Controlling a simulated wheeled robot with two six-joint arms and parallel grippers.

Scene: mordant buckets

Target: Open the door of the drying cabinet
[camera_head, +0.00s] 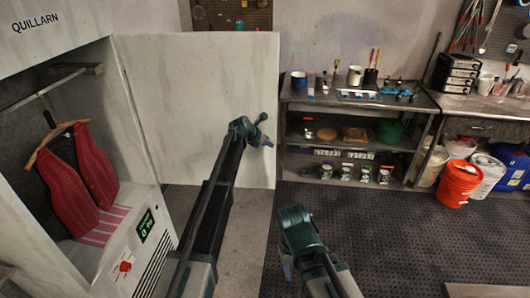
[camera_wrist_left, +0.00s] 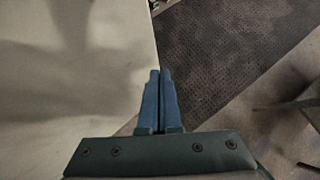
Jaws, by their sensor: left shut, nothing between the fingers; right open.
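The drying cabinet (camera_head: 60,35), marked QUILLARN, stands at the left. Its pale door (camera_head: 195,100) is swung wide open to the right, and the inside is exposed. My left gripper (camera_head: 264,138) is at the door's free edge, with nothing held. In the left wrist view its blue fingers (camera_wrist_left: 160,100) are shut together beside the edge of the pale door (camera_wrist_left: 80,60); I cannot tell whether they touch it. A door handle is not clearly distinguishable. My right gripper (camera_head: 288,266) is low in the middle, away from the door, and open; its fingers are mostly hidden.
A shelved workbench (camera_head: 345,105) stands right of the door. Several buckets, one orange (camera_head: 457,183), stand at the far right. The dark floor mat (camera_head: 390,225) is mostly clear.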

